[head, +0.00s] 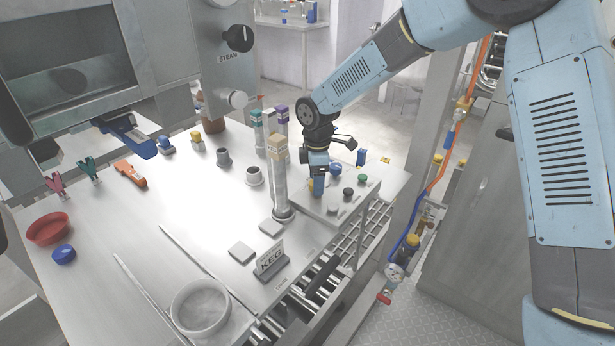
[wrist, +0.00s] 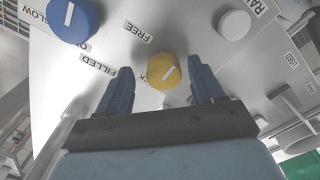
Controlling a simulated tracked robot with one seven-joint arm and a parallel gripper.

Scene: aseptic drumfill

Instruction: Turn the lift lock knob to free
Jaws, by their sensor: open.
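The lift lock knob (wrist: 163,71) is yellow with a white diagonal line on its face. In the wrist view a FREE label (wrist: 138,32) is up and left of it, and a partly hidden label ending in "CK" is just to its left. I cannot tell which end of the line is the pointer. My gripper (wrist: 160,68) is open, its two blue fingers on either side of the knob in the picture; contact cannot be told. In the head view my gripper (head: 318,192) points down over the control panel (head: 312,207), largely hiding the knob.
A blue knob (wrist: 73,18) and a white knob (wrist: 234,23) flank the yellow one. Green (head: 362,178) and black (head: 348,191) buttons sit nearby on the panel. Tall boxed columns (head: 278,170) stand close left of my gripper. A KEG sign (head: 271,262) stands in front.

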